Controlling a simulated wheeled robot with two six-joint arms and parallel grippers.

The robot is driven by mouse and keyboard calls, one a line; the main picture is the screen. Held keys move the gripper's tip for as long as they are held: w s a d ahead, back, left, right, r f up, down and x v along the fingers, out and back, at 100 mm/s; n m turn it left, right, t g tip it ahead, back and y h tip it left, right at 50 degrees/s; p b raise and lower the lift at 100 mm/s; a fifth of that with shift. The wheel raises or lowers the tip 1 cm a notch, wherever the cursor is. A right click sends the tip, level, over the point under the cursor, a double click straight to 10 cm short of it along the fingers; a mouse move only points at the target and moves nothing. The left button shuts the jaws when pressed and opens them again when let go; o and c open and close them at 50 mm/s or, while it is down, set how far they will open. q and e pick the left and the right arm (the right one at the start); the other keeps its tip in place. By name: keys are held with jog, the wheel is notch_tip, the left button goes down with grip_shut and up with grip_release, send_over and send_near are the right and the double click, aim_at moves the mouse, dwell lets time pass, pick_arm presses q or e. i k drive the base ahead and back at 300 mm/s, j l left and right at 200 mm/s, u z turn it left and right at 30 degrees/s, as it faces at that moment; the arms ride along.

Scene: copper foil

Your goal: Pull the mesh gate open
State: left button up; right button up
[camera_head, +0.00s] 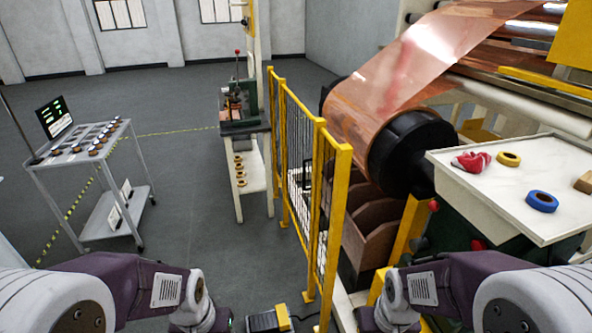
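The yellow-framed mesh fence (283,160) runs from the middle of the view towards me, left of the copper foil machine. Its nearer mesh panel (336,220) has a thick yellow end post and stands upright, in line with the farther panel. I cannot tell for certain which panel is the gate, and no handle or latch is clear. My two arms come in at the bottom left and bottom right, on either side of the fence's near end. Both grippers are out of view below the picture's edge.
A copper foil roll (365,115) and a white-topped bench (510,205) with tape rolls stand to the right. A grey cart (85,165) stands left. A yellow-and-black object (268,321) lies on the floor by the fence. Floor left of the fence is mostly clear.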

aim_at(293, 173)
jog(key=i+j+u, duration=0.25)
jog(key=i, duration=0.15)
jog(key=i+j+u, duration=0.2)
jog(key=i, duration=0.25)
jog(key=i+u, duration=0.25)
jog(key=i, duration=0.2)
